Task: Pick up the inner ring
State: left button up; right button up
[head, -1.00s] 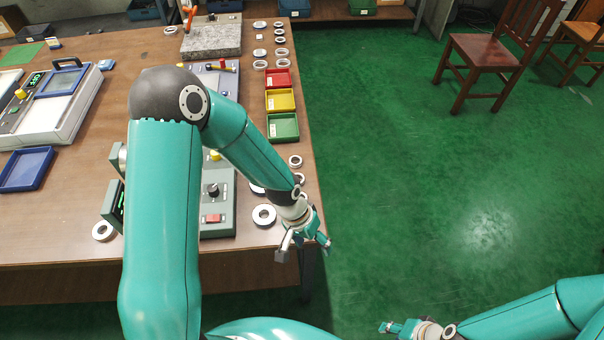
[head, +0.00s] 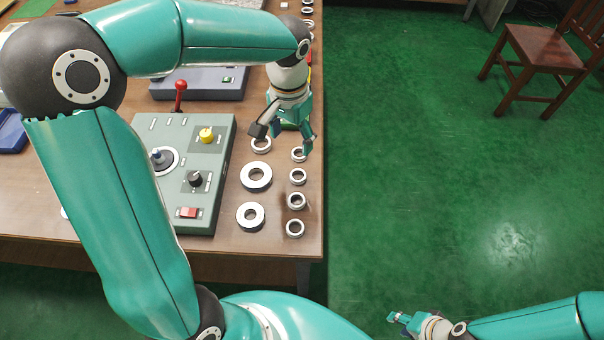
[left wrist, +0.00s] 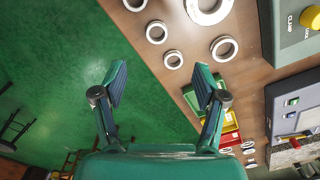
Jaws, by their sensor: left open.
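Several metal rings lie flat near the table's right edge. In the head view a column of small rings (head: 297,184) runs along the edge, with larger rings (head: 244,178) to its left. I cannot tell which is the inner ring. My left gripper (head: 283,142) is open and empty above the far end of these rings and partly covers one. In the left wrist view the open fingers (left wrist: 162,80) show with nothing between them; small rings (left wrist: 173,67) lie beyond the fingertips. My right gripper (head: 399,318) is low at the right, over the floor; its opening is unclear.
A grey-green control box (head: 221,180) with knobs and a red switch stands left of the rings. The left wrist view shows green (left wrist: 191,100) and red trays near the right finger. Green floor (head: 420,180) lies beyond the table edge; a chair (head: 540,62) stands at the upper right.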

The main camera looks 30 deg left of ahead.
pick_arm(q)
send_over(298, 178)
jog(key=f, duration=0.9)
jog(key=shift+s+d+f, duration=0.1)
jog(key=shift+s, duration=0.25)
jog(key=shift+w+f+p, duration=0.2)
jog(key=shift+f+p, duration=0.1)
jog(key=shift+f, duration=1.1)
jog(key=shift+w+f+p, duration=0.15)
jog(key=shift+f+p, duration=0.1)
jog(key=shift+f, duration=1.1)
jog(key=c, duration=1.3)
jog(key=shift+o, duration=0.2)
jog(key=shift+r, duration=0.1)
